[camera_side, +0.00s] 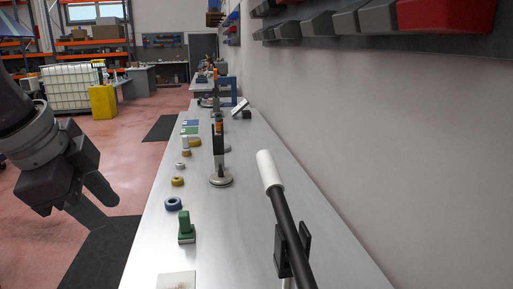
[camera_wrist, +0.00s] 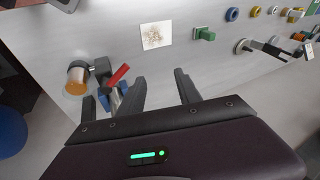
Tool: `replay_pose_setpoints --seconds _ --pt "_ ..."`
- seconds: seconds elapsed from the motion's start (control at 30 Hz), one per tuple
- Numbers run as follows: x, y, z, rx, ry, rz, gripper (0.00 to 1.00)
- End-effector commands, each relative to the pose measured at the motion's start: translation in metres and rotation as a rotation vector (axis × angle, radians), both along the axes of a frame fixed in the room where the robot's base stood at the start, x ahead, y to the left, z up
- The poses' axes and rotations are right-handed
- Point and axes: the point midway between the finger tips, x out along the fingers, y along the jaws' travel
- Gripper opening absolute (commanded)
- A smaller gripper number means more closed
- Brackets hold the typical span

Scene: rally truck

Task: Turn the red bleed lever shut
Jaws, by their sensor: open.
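The red bleed lever (camera_wrist: 119,75) shows in the wrist view, left of centre, as a short red bar lying at a slant. It sits above a blue and grey fitting (camera_wrist: 118,100), partly hidden behind my left finger. A grey clamp-like piece and an orange-ended cylinder (camera_wrist: 76,81) stand to its left. My gripper (camera_wrist: 160,86) is open and empty, its fingers to the right of the lever with bare bench between them. In the side view my gripper (camera_side: 106,208) hangs off the bench's left edge. The lever is not visible in the side view.
The metal bench (camera_side: 225,240) carries a green block (camera_side: 187,228), a blue ring (camera_side: 173,204), a stained white card (camera_wrist: 155,35) and an upright tool on a round base (camera_side: 221,180). A black bar with a white grip (camera_side: 270,170) rises at the front right.

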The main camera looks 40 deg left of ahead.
Motion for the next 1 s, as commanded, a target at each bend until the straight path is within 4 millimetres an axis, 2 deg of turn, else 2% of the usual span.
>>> replay_pose_setpoints --seconds 0.27,0.6,0.8,1.0 --pt "0.059 -0.026 0.035 0.325 0.062 -0.447 0.41" --pt "0.123 -0.081 0.063 0.686 0.13 -0.908 0.41" --pt "0.151 -0.121 0.071 0.874 0.171 -1.128 0.41" --pt "0.165 -0.148 0.073 0.992 0.205 -1.258 0.41"
